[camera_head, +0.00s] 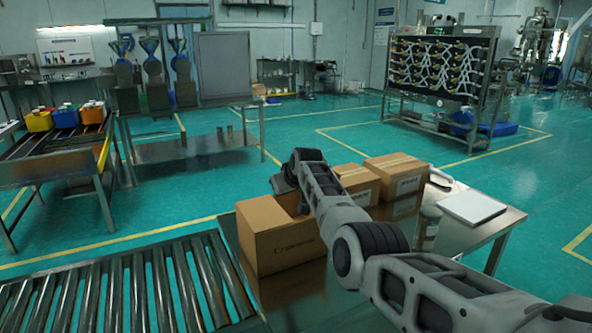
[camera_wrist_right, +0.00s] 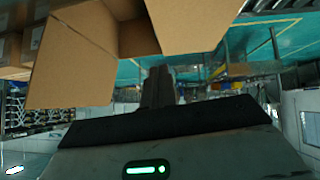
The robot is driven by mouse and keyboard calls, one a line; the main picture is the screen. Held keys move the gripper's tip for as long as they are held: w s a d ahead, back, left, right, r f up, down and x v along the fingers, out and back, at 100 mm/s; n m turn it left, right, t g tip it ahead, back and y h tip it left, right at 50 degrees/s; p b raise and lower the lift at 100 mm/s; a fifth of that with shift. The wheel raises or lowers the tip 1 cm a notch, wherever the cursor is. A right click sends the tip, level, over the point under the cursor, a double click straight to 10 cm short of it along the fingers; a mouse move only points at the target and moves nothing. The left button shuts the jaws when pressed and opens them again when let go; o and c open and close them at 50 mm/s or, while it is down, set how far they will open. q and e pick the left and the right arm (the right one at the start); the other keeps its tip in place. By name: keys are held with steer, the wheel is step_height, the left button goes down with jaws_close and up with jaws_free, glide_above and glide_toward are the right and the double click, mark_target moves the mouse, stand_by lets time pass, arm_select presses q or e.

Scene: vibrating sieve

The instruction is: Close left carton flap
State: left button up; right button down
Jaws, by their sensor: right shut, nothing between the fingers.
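The brown carton (camera_head: 278,245) stands on a metal table, beside the roller conveyor. My right arm reaches over it from the lower right, and my right gripper (camera_head: 281,185) is at its far upper edge, partly hidden by the wrist. In the right wrist view the gripper's fingers (camera_wrist_right: 158,88) are together with nothing between them. A broad carton panel (camera_wrist_right: 72,58) hangs to their upper left and a brown flap (camera_wrist_right: 193,25) lies just above them. I cannot tell whether the fingers touch cardboard. The arm hides much of the carton top. My left gripper is not in view.
Two taped cartons (camera_head: 396,173) (camera_head: 358,184) stand behind on the same table. A flat white device (camera_head: 471,207) and a bottle (camera_head: 428,228) are to the right. The roller conveyor (camera_head: 120,290) fills the lower left.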

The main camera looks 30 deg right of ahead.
steer(key=d+v, duration=0.1)
steer(key=v, duration=0.7)
steer(key=shift+s+a, duration=0.25)
steer(key=shift+s, duration=0.2)
steer(key=s+a+f, duration=0.3)
steer(key=s+f, duration=0.2)
steer(key=f, duration=0.3)
steer(key=s+a+f+n, duration=0.1)
steer(key=s+a+f, duration=0.1)
steer(key=s+f, duration=0.3)
steer(key=s+a+f+n+t, duration=0.1)
steer(key=s+a+f, duration=0.2)
steer(key=f, duration=0.8)
steer(key=shift+s+a, duration=0.15)
steer(key=shift+s, duration=0.35)
steer(key=shift+s+a, duration=0.2)
steer(key=shift+s, duration=0.3)
steer(key=s+a+f+y, duration=0.2)
steer(key=s+a, duration=0.4)
steer(key=s, duration=0.5)
steer(key=s+a+f+y, duration=0.2)
steer(key=s+a, duration=0.5)
steer(key=s, duration=0.4)
steer(key=shift+s+a+f+n, duration=0.3)
steer(key=shift+f+n, duration=0.1)
steer(key=shift+f, duration=0.4)
steer(key=shift+w, duration=0.1)
